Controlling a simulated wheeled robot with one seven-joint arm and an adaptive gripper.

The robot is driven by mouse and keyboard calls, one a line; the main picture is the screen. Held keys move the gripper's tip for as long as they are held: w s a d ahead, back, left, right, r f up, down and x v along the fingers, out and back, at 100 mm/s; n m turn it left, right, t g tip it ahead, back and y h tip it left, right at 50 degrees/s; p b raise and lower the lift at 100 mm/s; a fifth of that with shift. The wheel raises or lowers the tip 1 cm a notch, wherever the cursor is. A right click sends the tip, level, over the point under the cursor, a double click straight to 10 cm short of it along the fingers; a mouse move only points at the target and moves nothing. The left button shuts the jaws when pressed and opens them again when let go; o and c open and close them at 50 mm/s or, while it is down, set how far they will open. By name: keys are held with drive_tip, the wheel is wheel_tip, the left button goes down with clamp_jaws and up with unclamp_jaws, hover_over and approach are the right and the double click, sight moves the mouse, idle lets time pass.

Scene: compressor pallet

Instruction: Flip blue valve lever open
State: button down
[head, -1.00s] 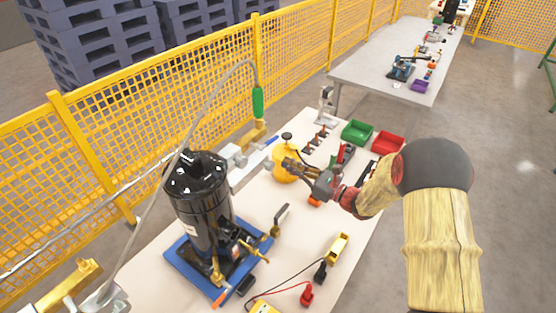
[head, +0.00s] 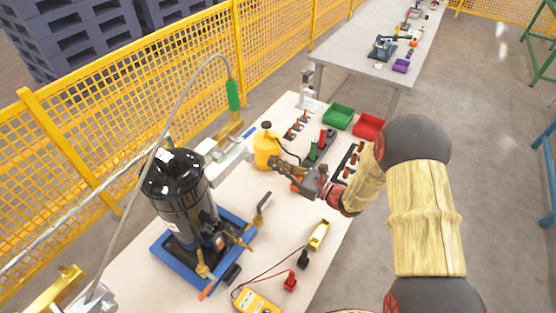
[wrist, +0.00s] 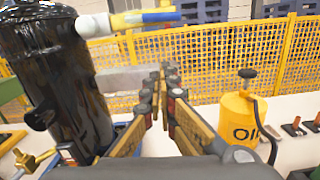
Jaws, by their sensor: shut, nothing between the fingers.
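The blue valve lever (head: 249,133) shows as a small blue bar by the brass valve, behind the compressor. In the wrist view the blue lever (wrist: 160,16) lies nearly level at the top, beside a white pipe (wrist: 95,27) and a yellow valve body (wrist: 125,20). The black compressor tank (head: 182,190) stands on a blue base; it also fills the left of the wrist view (wrist: 55,70). My gripper (head: 279,164) is shut and empty, to the right of and nearer than the lever. In the wrist view its fingertips (wrist: 167,72) are below the lever, apart from it.
A yellow oil can (head: 265,152) stands close to my fingers. Green (head: 338,117) and red (head: 369,126) bins and several tools stand farther along the table. A yellow multimeter (head: 256,303) lies in front. A yellow mesh fence (head: 120,120) runs behind the table.

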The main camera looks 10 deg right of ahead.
drive_tip(key=w+a+r+b, duration=0.1)
drive_tip(key=w+a+r, duration=0.3)
drive_tip(key=w+a, duration=0.1)
drive_tip(key=shift+w+a+r, duration=0.15)
drive_tip(key=shift+a, duration=0.3)
drive_tip(key=shift+w+r+p, duration=0.3)
drive_tip(key=shift+r+p, duration=0.1)
drive_tip(key=shift+r, duration=0.3)
drive_tip(key=shift+d, duration=0.1)
